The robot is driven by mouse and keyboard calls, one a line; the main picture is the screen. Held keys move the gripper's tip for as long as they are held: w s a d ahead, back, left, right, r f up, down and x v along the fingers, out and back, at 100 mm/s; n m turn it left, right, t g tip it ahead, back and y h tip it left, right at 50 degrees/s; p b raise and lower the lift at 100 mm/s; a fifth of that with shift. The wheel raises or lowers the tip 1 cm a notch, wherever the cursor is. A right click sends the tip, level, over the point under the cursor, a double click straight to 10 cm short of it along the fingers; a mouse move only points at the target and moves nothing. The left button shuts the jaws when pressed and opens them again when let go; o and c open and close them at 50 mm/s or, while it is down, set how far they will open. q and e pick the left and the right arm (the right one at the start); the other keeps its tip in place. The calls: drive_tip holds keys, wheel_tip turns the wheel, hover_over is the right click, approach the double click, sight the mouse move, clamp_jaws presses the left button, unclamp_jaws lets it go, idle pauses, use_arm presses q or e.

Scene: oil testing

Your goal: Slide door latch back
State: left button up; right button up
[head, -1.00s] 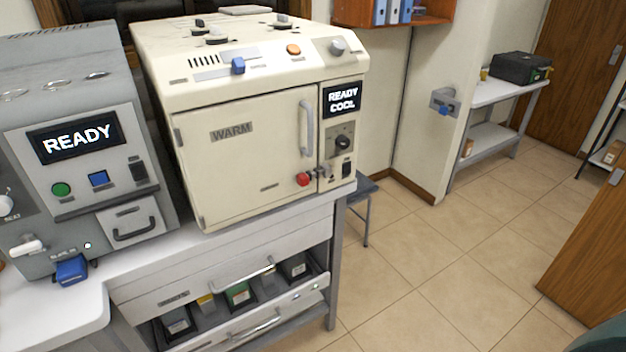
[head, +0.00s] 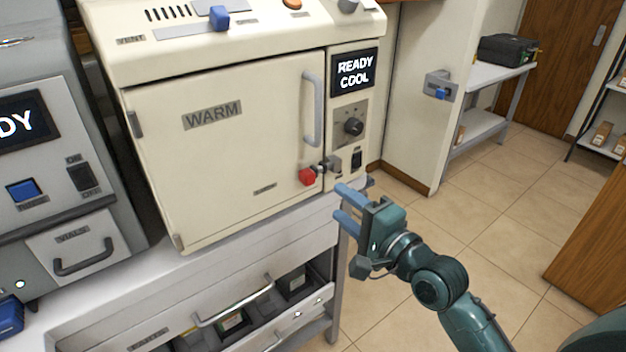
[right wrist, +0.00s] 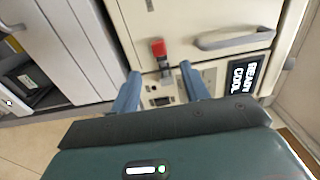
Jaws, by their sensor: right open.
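The door latch with its red knob (head: 307,177) sits at the lower right corner of the cream oven's closed door (head: 230,140), beside the control panel. It also shows in the right wrist view, where the red knob (right wrist: 158,48) appears beyond my fingers. My right gripper (head: 342,204) is open and empty, a little to the right of and below the latch, apart from it. In the right wrist view its two blue fingers (right wrist: 160,82) point toward the latch area, with the knob between them in the picture. My left gripper is out of view.
The oven display (head: 354,70) reads READY COOL. The vertical door handle (head: 312,108) stands out above the latch. Below is a bench with a partly open drawer (head: 235,300) of containers. A grey machine (head: 60,150) stands at left. The floor at right is clear.

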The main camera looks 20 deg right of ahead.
sight(311, 180)
drive_tip(key=x, duration=0.9)
drive_tip(key=shift+w+a+f, duration=0.1)
drive_tip(key=shift+w+a, duration=0.05)
drive_tip(key=shift+w, duration=0.1)
drive_tip(key=shift+c, duration=0.3)
clamp_jaws()
